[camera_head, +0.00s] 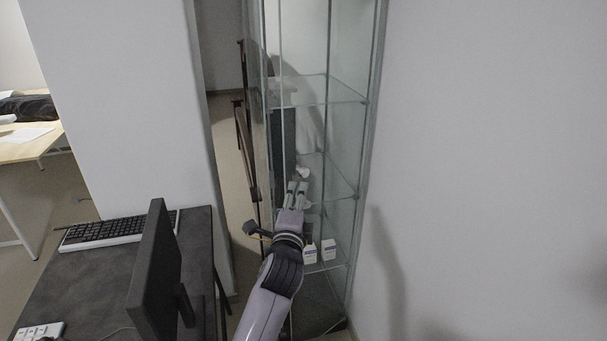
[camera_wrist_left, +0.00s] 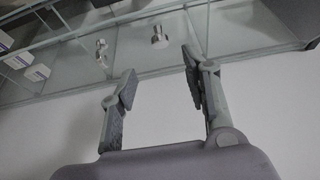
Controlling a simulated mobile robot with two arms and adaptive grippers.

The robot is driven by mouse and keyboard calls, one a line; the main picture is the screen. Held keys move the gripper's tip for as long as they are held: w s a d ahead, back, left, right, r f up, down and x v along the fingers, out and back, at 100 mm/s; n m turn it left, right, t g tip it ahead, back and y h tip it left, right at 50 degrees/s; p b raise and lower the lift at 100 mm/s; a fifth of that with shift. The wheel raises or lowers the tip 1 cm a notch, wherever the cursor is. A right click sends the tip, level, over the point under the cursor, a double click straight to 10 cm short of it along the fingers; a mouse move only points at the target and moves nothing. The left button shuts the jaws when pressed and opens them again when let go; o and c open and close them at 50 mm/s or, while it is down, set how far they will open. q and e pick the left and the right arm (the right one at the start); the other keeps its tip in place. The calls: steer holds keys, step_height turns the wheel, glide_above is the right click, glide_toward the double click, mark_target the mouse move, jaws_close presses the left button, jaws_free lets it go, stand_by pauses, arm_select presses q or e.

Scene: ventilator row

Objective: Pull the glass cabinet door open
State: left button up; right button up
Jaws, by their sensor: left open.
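The tall glass cabinet (camera_head: 345,103) stands against the wall right of centre in the head view. Its clear door is hard to tell from the other panes, so I cannot tell whether it is fully shut. My left gripper (camera_head: 297,188) is in front of the cabinet at mid height, open and empty. In the left wrist view its two fingers (camera_wrist_left: 162,78) are spread apart below a small metal knob (camera_wrist_left: 160,37) on the glass. The knob lies beyond the fingertips, not between them. My right gripper is not in view.
White boxes (camera_head: 328,249) stand on a lower cabinet shelf. A dark desk (camera_head: 75,285) with a monitor (camera_head: 157,270) and keyboard (camera_head: 110,231) is at the left, near my left arm. A white wall (camera_head: 490,150) bounds the right side. A narrow gap lies left of the cabinet.

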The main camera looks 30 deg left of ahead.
mark_target(304, 175)
arm_select(q)
steer(key=p+x, duration=0.1)
steer(key=x, duration=1)
steer(key=shift+w+a+p, duration=0.1)
steer(key=shift+w+p, duration=0.2)
steer(key=shift+w, duration=0.05)
jaws_close()
